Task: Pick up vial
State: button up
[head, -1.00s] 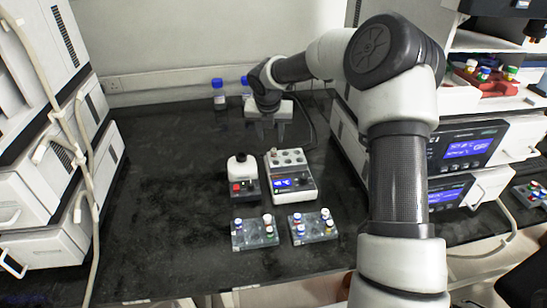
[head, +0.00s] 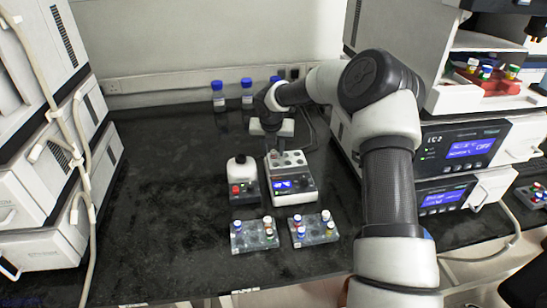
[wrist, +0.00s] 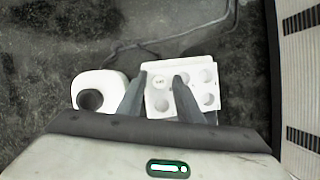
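The white block device (head: 303,182) with a blue display stands mid-bench and has several round wells in its top. One well holds a small vial with a pale cap (wrist: 160,82); the other wells look empty in the wrist view. My gripper (wrist: 160,76) is open, pointing down over the block, with one finger on each side of that cap. No contact shows, and the height gap is hard to tell. In the head view my gripper (head: 271,148) hangs over the back left of the block. More vials with coloured caps (head: 269,222) stand in two front racks.
A dark device with a white top (head: 241,172) stands close left of the block. The left rack (head: 250,240) and right rack (head: 318,236) are in front. Blue-capped bottles (head: 218,98) line the back wall. Instruments flank both sides. The bench's left half is clear.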

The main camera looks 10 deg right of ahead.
grip_shut()
